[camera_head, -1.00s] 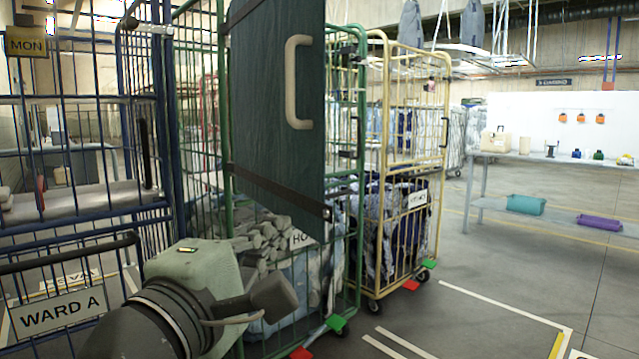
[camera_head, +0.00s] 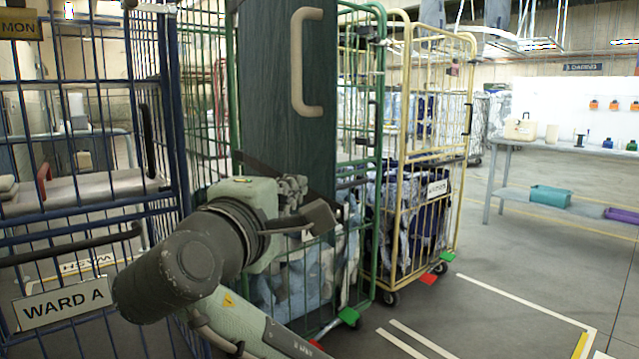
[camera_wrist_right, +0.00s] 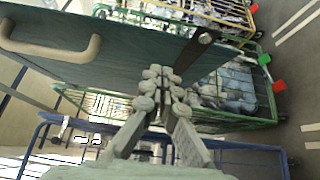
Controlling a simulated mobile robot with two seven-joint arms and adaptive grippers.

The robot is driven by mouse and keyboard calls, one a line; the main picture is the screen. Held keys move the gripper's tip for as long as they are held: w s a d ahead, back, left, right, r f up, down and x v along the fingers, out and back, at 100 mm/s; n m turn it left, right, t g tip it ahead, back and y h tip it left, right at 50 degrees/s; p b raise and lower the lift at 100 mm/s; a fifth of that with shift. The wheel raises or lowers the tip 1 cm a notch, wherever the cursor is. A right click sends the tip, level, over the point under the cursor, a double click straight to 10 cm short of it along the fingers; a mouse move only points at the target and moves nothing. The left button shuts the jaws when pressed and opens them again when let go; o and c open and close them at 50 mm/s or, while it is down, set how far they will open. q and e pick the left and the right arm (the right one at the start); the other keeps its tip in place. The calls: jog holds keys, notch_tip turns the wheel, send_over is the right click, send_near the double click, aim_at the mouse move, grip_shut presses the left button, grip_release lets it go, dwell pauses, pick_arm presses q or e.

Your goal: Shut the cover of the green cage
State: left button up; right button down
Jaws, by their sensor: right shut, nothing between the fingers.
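The green cage (camera_head: 378,190) stands in the middle of the head view with pale blue laundry inside. Its dark grey-green cover (camera_head: 278,120) hangs open in front of it as an upright panel with a beige handle (camera_head: 297,62) and a dark strap along the lower edge. My right gripper (camera_head: 294,188) is shut and empty at the cover's lower edge. In the right wrist view the closed fingertips (camera_wrist_right: 160,88) overlap the cover (camera_wrist_right: 110,60), below the handle (camera_wrist_right: 60,50); I cannot tell whether they touch it. My left gripper is not in view.
A blue cage (camera_head: 165,150) with a WARD A sign (camera_head: 62,303) stands close on the left. A yellow cage (camera_head: 462,150) with dark laundry stands just right of the green one. A grey shelf table (camera_head: 560,150) is farther right. The floor (camera_head: 480,330) at front right is clear.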

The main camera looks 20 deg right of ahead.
aim_at(328, 179)
jog(key=shift+w+d, duration=0.2)
jog(key=shift+d, duration=0.8)
jog(key=shift+w+d, duration=0.15)
jog(key=shift+d, duration=0.85)
